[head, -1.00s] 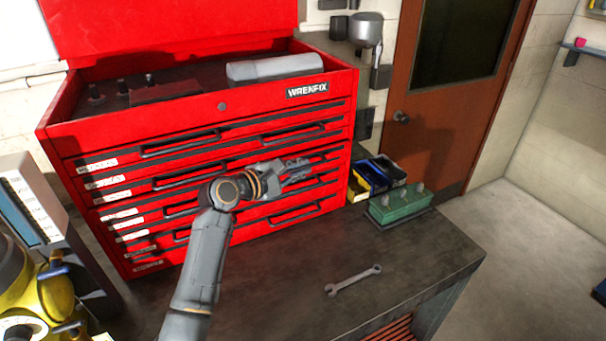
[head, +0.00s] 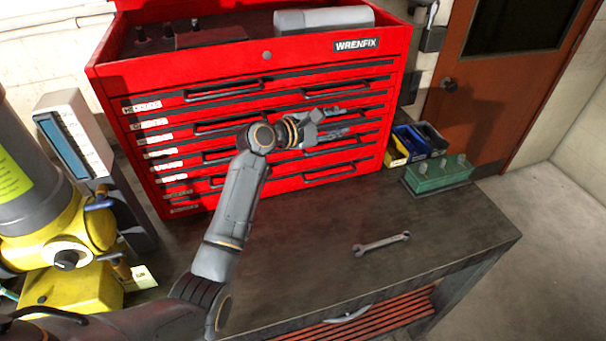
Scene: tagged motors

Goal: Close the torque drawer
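The red tool chest (head: 240,75) stands on the dark workbench, with a column of wide drawers in its front. White labels (head: 150,122) run down the drawers' left ends, too small to read, so I cannot tell which is the torque drawer. The drawer fronts look about flush; I see none clearly pulled out. My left gripper (head: 335,124) is in front of the chest's right half, around mid-height, with its fingers apart and nothing between them. It hides part of the drawer fronts; I cannot tell whether it touches them. My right gripper is out of view.
A wrench (head: 382,244) lies on the bare bench top (head: 320,225). A green block with pegs (head: 438,173) and small yellow and blue bins (head: 412,145) sit right of the chest. A yellow machine (head: 60,240) and a grey cabinet (head: 75,130) stand at left.

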